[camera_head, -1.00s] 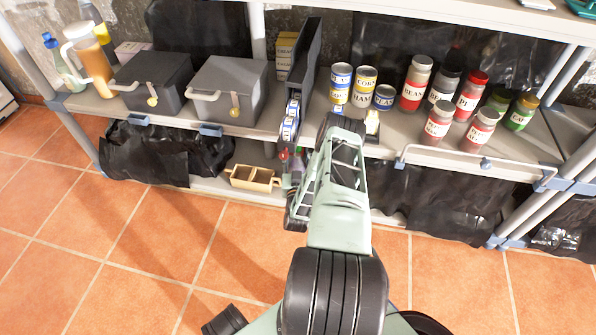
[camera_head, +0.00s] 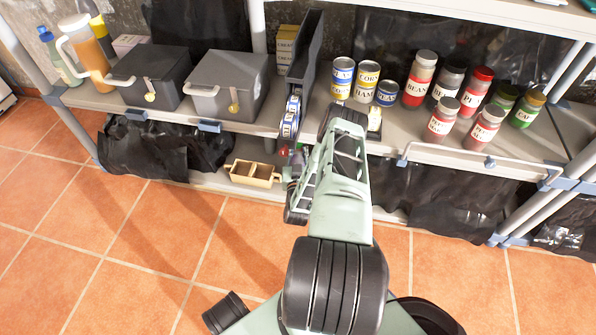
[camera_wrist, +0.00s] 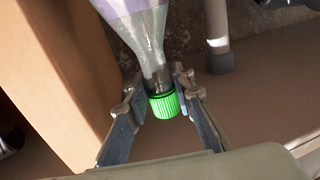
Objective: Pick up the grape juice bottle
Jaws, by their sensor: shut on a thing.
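In the wrist view, a clear bottle (camera_wrist: 146,38) with a pale purple label and a green cap (camera_wrist: 164,104) sits between the fingers of my gripper (camera_wrist: 157,90). It looks like the grape juice bottle, though its label text cannot be read. The fingers are shut on its neck, just above the cap in the picture. The bottle's far end runs out of the top of the picture. In the head view, my arm hides most of the gripper and the bottle, low at the shelf unit's front.
Above are two grey boxes (camera_head: 228,88), a dark upright holder (camera_head: 304,55), cans (camera_head: 367,80) and several jars (camera_head: 419,80). A tan panel (camera_wrist: 75,75) stands close beside the bottle.

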